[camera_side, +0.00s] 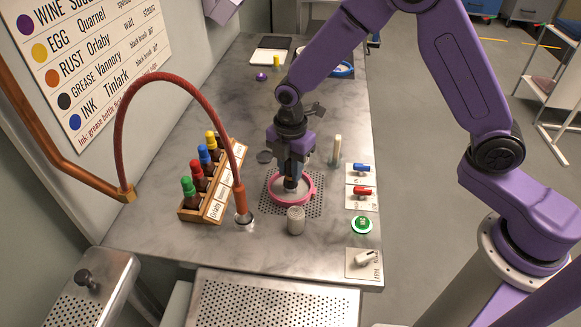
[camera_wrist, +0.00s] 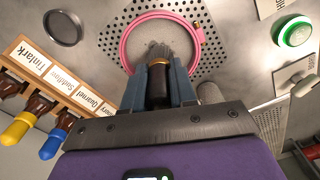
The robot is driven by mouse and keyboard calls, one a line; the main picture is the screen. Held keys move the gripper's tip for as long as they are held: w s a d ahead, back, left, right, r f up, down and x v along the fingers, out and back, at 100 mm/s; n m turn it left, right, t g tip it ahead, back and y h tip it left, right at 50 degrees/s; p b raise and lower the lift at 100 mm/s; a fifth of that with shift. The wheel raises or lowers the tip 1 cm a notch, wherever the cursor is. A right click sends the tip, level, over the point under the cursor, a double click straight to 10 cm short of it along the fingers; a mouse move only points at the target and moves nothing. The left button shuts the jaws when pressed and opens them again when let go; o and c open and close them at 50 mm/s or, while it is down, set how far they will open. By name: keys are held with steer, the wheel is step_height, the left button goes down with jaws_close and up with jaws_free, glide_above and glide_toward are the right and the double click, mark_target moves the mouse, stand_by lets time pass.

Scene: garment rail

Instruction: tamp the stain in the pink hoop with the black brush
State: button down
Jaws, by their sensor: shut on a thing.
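The pink hoop (camera_side: 313,190) lies on the perforated patch of the metal table; its rim also shows in the wrist view (camera_wrist: 124,48). My gripper (camera_side: 291,176) points down over the hoop. Its jaws (camera_wrist: 159,85) are shut on the black brush (camera_wrist: 160,88), which has a dark handle, a brass-coloured band and grey bristles. The bristles point down inside the ring; I cannot tell whether they touch the cloth. The brush and gripper cover part of the hoop's inside, and I cannot make out the stain.
A wooden rack (camera_side: 215,207) of bottles with coloured caps and a red hose (camera_side: 160,78) stand left. A grey cylinder (camera_side: 296,220) stands close in front of the hoop. A pale upright brush (camera_side: 337,149) and blue (camera_side: 361,168) and red (camera_side: 362,191) valve handles are right.

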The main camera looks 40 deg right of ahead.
steer(key=shift+r, duration=3.05)
